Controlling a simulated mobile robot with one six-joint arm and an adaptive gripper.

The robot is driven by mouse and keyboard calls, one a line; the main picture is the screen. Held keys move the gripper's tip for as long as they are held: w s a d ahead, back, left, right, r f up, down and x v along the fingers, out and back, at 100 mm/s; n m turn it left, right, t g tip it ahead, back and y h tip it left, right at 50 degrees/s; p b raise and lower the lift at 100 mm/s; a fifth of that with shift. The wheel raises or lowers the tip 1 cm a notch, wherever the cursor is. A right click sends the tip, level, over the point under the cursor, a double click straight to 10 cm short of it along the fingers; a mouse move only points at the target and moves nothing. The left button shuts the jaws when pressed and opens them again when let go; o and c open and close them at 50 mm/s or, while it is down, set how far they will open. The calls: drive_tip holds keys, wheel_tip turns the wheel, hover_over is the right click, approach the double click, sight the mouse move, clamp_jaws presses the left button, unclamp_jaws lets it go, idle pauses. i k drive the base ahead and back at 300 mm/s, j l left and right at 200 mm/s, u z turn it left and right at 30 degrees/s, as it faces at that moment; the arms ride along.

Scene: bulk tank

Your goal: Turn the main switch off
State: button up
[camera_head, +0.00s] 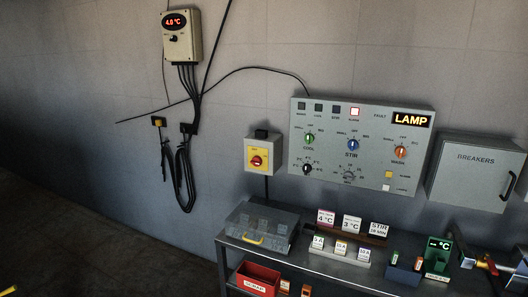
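The main switch (257,160) is a red rotary knob on a yellow plate, on the front of a small grey box fixed to the wall. It sits just left of the large control panel. A dark block sits on top of its box, and a black cable runs down from it. The knob's handle looks roughly level, but its markings are too small to read.
The control panel (335,183) has coloured knobs, a lit red alarm lamp and a LAMP display. A grey BREAKERS box (475,172) is to its right. Below, a bench (300,262) carries a clear-lidded case (260,226), cards and tools.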

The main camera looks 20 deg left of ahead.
sight(256, 161)
drive_tip(key=i+j, duration=0.4)
drive_tip(key=i+j+u, duration=0.15)
drive_tip(key=i+j, duration=0.25)
drive_tip(key=i, duration=0.2)
drive_tip(key=i+j, duration=0.35)
drive_tip(key=i, duration=0.15)
drive_tip(key=i+j+u, duration=0.1)
drive_tip(key=i+j, duration=0.3)
drive_tip(key=i, duration=0.1)
